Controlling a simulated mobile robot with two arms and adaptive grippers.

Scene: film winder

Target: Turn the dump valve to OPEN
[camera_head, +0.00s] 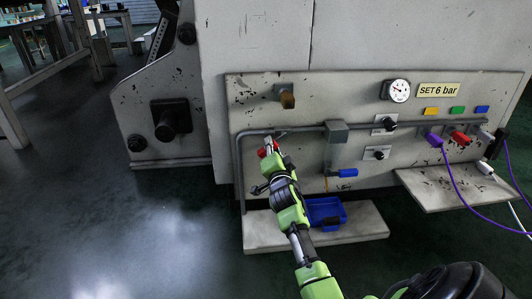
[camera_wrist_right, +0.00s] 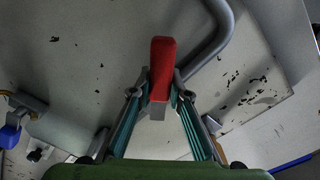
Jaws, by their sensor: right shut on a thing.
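A valve with a red lever (camera_head: 263,152) sits on the left part of the machine's panel, beside the grey pipe. My right gripper (camera_head: 270,150) reaches up to it and covers most of it in the head view. In the right wrist view the red lever (camera_wrist_right: 162,58) stands upright between the fingertips of my right gripper (camera_wrist_right: 159,88), which is shut on it. The valve's body and any OPEN mark are hidden or too small to read. My left gripper is not in view.
A grey pipe (camera_head: 238,170) runs beside the lever and along the panel. A blue lever (camera_head: 347,173) is to the right. A blue tray (camera_head: 322,211) stands on the low shelf (camera_head: 365,222). A gauge (camera_head: 397,91) and "SET 6 bar" sign (camera_head: 438,90) are above right.

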